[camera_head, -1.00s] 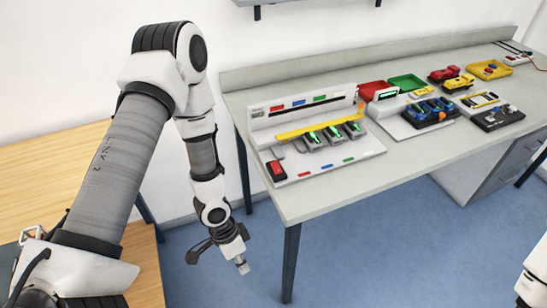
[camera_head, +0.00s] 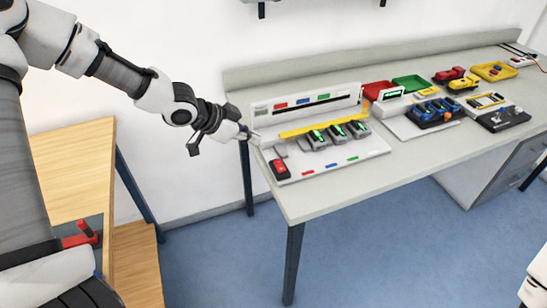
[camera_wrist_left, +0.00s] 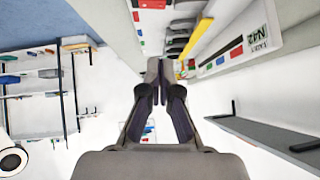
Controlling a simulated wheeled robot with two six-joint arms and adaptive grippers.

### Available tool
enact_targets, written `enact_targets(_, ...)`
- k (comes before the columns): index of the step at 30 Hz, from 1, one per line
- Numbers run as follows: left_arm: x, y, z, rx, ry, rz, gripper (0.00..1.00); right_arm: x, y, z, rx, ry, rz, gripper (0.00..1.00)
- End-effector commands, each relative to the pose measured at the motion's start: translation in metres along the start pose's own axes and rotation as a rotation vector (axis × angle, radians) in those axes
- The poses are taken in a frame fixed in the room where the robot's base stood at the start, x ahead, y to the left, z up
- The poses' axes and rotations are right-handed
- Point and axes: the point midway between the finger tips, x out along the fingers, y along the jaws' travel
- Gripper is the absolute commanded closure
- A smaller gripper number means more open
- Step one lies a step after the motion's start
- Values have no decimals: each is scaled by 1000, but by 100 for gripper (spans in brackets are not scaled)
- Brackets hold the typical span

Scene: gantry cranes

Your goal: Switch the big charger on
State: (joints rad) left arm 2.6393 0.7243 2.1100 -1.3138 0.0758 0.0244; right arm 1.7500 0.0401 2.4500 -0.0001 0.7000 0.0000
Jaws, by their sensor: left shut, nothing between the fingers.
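The big charger (camera_head: 350,155) is a white station at the near left of the grey bench, with a back panel, a yellow bar and three grey packs showing green lights. In the left wrist view my closed fingertips (camera_wrist_left: 158,72) point towards the charger's labelled back panel (camera_wrist_left: 238,48) and yellow bar (camera_wrist_left: 195,42). The red switch is not clearly seen there.
To the right on the bench (camera_head: 350,196) stand a smaller charger with blue items (camera_head: 434,112), red (camera_head: 376,88) and green (camera_head: 409,82) trays, and a yellow tray (camera_head: 491,71). A wooden table (camera_head: 70,165) is at left. The bench front strip is clear.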

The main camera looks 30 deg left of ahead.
Motion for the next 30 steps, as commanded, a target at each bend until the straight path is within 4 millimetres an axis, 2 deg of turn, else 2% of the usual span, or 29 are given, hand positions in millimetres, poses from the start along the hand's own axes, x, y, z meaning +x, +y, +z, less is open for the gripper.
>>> enact_targets(6,45,2,4,4,-7,3,100,14,0,0,0,0,0,54)
enact_targets(13,94,2,2,3,-5,4,100,16,0,0,0,0,0,54)
enact_targets(15,103,2,13,-3,-3,4,100,18,0,0,0,0,0,54)
enact_targets(21,117,1,27,-2,-1,2,100,18,0,0,0,0,0,54)
enact_targets(30,119,1,29,-1,0,2,100,18,0,0,0,0,0,54)
